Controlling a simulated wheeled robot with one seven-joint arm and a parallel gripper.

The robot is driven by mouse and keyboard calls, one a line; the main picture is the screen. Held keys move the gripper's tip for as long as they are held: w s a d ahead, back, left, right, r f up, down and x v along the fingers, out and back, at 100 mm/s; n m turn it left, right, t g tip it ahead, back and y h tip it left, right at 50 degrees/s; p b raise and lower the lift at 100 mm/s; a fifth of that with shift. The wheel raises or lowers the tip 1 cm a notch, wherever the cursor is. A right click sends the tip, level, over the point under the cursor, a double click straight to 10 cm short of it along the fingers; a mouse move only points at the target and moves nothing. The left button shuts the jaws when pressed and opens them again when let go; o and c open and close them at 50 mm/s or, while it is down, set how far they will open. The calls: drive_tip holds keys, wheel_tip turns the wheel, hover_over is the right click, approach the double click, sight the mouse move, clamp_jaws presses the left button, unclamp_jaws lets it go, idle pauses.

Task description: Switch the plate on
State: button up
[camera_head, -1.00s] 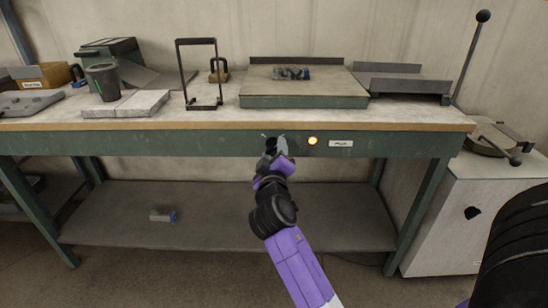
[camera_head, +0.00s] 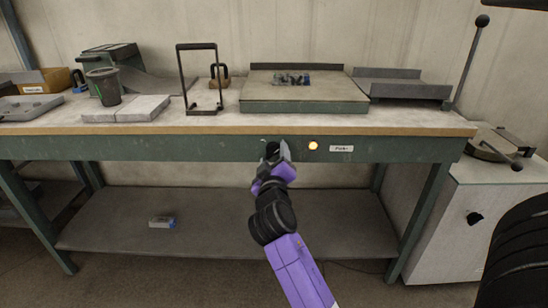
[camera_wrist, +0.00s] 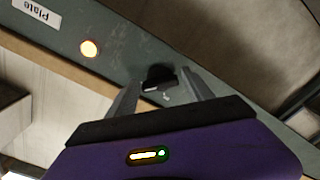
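A black rotary knob (camera_wrist: 158,77) sits on the green front rail of the bench. My gripper (camera_wrist: 160,92) points at it, with its two fingers apart on either side of the knob. I cannot tell whether either finger touches it. In the head view, my gripper (camera_head: 276,150) is at the rail and partly hides the knob. A round lamp (camera_head: 313,146) to its right glows orange; it also shows in the wrist view (camera_wrist: 89,48). Beside the lamp is a white label (camera_head: 341,149) reading "Plate". The flat plate (camera_head: 300,106) lies on the bench above, with small grey pieces on it.
A white cabinet (camera_head: 450,230) stands at the right. Space in front of the rail is clear.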

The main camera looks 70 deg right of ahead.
drive_tip(key=v, duration=0.7)
drive_tip(key=shift+a, duration=0.4)
drive_tip(key=shift+s, duration=0.1)
